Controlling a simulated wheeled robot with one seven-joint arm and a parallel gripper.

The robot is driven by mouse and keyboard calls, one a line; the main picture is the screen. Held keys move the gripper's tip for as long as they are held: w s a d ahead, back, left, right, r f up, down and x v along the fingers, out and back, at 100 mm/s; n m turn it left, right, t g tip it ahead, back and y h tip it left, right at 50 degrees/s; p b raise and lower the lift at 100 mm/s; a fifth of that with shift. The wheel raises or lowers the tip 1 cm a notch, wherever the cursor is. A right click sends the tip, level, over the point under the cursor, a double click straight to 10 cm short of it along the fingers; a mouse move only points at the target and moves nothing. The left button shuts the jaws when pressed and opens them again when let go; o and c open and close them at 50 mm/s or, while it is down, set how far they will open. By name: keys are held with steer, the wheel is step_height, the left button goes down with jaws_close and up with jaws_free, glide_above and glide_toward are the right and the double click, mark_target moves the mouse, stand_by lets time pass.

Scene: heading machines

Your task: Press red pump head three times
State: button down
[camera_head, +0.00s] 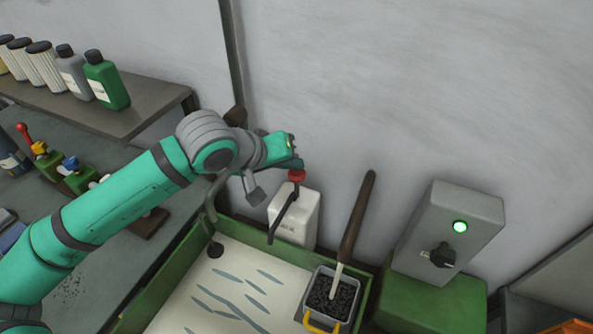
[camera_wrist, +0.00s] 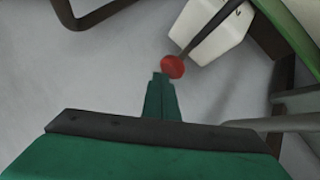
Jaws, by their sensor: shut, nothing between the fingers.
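The red pump head (camera_head: 297,175) sits on top of a white bottle (camera_head: 305,215) with a dark nozzle, against the wall at the back of the green-edged tray. My gripper (camera_head: 296,162) is just above the red pump head in the head view. In the wrist view the shut fingertips (camera_wrist: 163,76) end right beside the red pump head (camera_wrist: 173,67), and the white bottle (camera_wrist: 222,28) extends beyond it. The fingers are shut together with nothing between them. I cannot tell whether they touch the pump head.
A shelf with bottles (camera_head: 105,80) is at the left. The tray floor (camera_head: 225,270) has dark streaks.

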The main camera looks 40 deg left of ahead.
steer(key=shift+r, duration=0.4)
steer(key=shift+r, duration=0.15)
steer(key=shift+r, duration=2.4)
stand_by(0.9)
steer(key=shift+a+r+n+h, duration=0.15)
steer(key=shift+r+n, duration=0.5)
steer(key=shift+n, duration=2.15)
steer(key=shift+d+r+n+h, duration=0.15)
steer(key=shift+r+n, duration=0.45)
steer(key=shift+n, duration=2.2)
steer(key=shift+a+r+n+h, duration=0.2)
steer(key=shift+r+n, duration=0.45)
steer(key=shift+n, duration=2.15)
steer(key=shift+d+f, duration=0.1)
steer(key=shift+f, duration=0.05)
